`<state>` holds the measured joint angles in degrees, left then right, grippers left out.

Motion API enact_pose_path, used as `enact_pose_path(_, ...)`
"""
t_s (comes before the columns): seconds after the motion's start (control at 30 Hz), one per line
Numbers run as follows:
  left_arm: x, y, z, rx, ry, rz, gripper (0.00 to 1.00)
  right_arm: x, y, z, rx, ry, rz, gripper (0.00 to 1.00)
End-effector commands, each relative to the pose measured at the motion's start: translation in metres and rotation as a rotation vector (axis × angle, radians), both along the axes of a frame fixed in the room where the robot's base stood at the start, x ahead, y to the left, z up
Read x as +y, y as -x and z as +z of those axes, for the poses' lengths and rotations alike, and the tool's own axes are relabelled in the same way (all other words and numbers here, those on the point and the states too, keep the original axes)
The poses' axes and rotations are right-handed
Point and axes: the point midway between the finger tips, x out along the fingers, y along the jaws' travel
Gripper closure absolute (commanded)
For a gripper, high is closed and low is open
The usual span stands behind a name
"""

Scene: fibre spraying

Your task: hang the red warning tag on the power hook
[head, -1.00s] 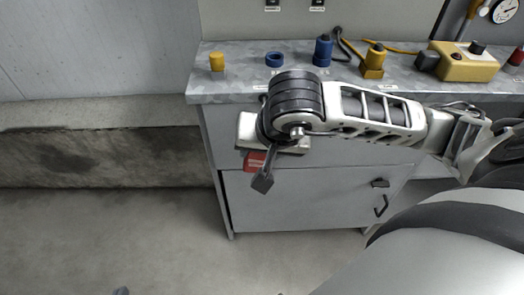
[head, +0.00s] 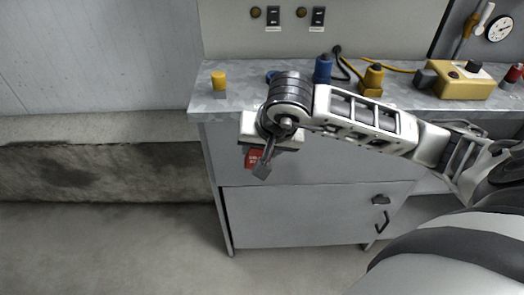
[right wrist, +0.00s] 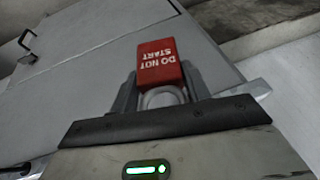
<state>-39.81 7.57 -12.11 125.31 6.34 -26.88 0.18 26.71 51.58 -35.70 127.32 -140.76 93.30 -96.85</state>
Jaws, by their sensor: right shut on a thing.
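The red warning tag (right wrist: 159,62) reads "DO NOT START" in the right wrist view. My right gripper (right wrist: 160,90) is shut on it, with a finger on each side and a pale rounded part of the tag between them. In the head view the tag (head: 253,158) shows partly behind a finger of my right gripper (head: 262,165), in front of the cabinet's upper front. My left gripper is not in view. I cannot make out which part is the power hook; two small dark switch plates (head: 273,17) are on the panel above the bench.
The grey metal bench top (head: 212,102) carries a yellow knob (head: 219,80), a blue fitting (head: 323,67), a yellow fitting (head: 373,78) and a yellow control box (head: 462,80). A gauge (head: 501,28) is at the upper right. Floor left of the cabinet is clear.

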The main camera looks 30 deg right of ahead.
Motion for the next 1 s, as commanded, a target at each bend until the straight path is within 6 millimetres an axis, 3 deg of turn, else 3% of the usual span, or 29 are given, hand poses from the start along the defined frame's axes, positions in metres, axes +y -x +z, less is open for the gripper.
enact_pose_path(0.37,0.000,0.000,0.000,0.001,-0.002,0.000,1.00,-0.012,-0.020,-0.001,-0.001,-0.001,-0.001,0.77)
enact_pose_path(0.5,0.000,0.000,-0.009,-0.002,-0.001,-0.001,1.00,-0.015,-0.025,-0.008,-0.003,0.000,0.001,0.77)
enact_pose_path(1.0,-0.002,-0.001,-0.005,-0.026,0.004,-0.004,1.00,-0.019,-0.030,-0.012,-0.001,0.001,0.000,0.77)
